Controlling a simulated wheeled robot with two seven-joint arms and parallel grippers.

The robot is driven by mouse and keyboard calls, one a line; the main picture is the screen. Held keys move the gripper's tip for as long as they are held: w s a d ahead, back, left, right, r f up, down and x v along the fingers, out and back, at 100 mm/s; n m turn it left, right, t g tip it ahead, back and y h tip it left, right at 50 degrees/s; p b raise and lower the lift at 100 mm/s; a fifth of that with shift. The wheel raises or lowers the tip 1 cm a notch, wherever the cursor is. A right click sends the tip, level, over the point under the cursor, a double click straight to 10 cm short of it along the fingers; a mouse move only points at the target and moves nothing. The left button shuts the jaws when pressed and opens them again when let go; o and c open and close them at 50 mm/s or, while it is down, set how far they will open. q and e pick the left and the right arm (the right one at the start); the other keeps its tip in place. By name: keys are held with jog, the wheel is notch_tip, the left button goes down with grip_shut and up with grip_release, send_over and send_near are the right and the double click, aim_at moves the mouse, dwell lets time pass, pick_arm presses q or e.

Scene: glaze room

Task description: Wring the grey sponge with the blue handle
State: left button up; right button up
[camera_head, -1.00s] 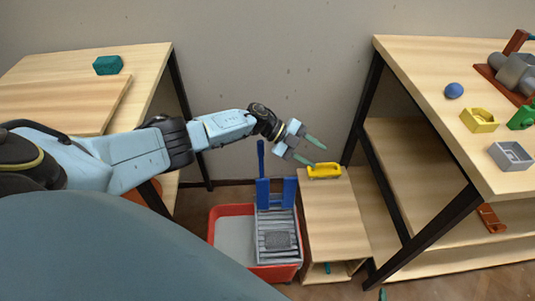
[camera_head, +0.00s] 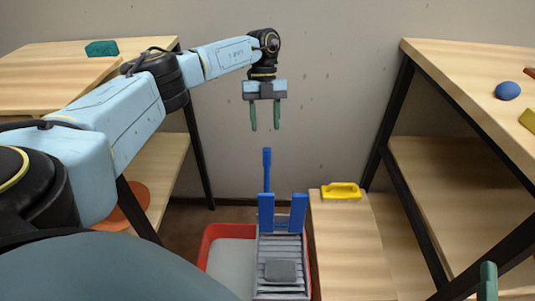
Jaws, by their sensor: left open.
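The grey sponge (camera_head: 280,270) lies on the slatted grey wringer (camera_head: 280,248) over the red bucket (camera_head: 213,240). The blue handle (camera_head: 267,170) stands upright at the wringer's back, with two blue uprights (camera_head: 299,212) at its foot. My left gripper (camera_head: 265,128) points down, open and empty. In the picture its fingertips show just above the handle's top, apart from it; the depth between them is hard to tell. One green fingertip of my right gripper (camera_head: 488,280) shows at the bottom right; the rest is hidden.
A yellow-handled brush (camera_head: 341,190) lies on the low wooden stand (camera_head: 345,240) beside the bucket. The wall is close behind.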

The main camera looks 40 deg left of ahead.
aim_at(268, 167)
pick_arm(q)
jog(key=b+x, duration=0.3)
jog(key=x, duration=0.6)
jog(key=shift+f+b, duration=0.25)
jog(key=shift+b, duration=0.05)
jog(key=shift+s+d+f, duration=0.2)
jog(key=shift+d+f, duration=0.1)
jog(key=shift+f, duration=0.3)
pick_arm(e)
jog(key=s+r+t+y, duration=0.2)
jog(key=s+r+t, duration=0.2)
jog(key=r+t, duration=0.2)
jog(key=shift+s+d+r+t, duration=0.25)
jog(key=shift+s+r+t, duration=0.15)
jog(key=shift+t, duration=0.5)
pick_arm(q)
grip_shut()
pick_arm(e)
jog(key=shift+w, duration=0.1)
